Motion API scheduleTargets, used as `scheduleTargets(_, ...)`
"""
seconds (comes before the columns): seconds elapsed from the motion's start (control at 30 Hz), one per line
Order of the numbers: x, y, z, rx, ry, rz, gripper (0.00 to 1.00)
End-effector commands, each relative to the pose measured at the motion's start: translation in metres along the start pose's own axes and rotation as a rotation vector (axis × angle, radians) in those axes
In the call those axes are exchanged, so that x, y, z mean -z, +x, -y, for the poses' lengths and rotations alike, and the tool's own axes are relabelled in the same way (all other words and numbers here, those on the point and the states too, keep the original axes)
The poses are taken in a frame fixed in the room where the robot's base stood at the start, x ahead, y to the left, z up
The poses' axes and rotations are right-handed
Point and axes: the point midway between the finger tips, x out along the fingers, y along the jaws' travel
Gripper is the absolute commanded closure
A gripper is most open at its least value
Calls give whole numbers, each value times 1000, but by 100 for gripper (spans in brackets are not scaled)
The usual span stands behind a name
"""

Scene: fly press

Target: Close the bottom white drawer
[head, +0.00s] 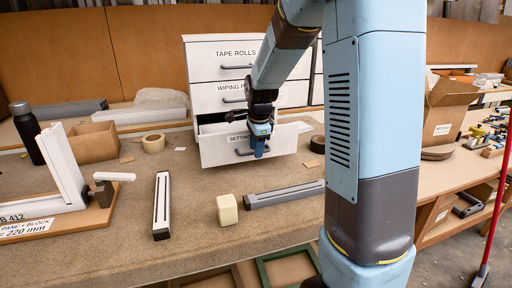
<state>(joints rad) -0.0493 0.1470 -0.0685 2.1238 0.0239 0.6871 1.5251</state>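A white drawer unit (208,59) stands at the back of the bench, with labelled drawers reading "TAPE ROLLS", "WIPING P..." and "SETTING...". The bottom white drawer (219,150) is pulled out toward me, and a dark gap shows above its front. Its dark handle (245,152) is partly hidden behind my gripper. My gripper (260,150) points down in front of the drawer's face, right of the handle's middle. I cannot tell whether it touches the handle or whether its fingers are apart. The two upper drawers are shut. My blue arm hides the unit's right side.
A cream block (227,210), a grey rail (284,194) and a black-and-white rail (162,205) lie on the bench before the drawer. A tape roll (153,143) and a cardboard box (95,142) are left. An open carton (446,108) stands right.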

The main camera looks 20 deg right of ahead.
Motion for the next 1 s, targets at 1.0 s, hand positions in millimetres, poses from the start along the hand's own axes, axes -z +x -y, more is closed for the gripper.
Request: scheduleTargets(1.0,-1,0,0,0,-1,0,100)
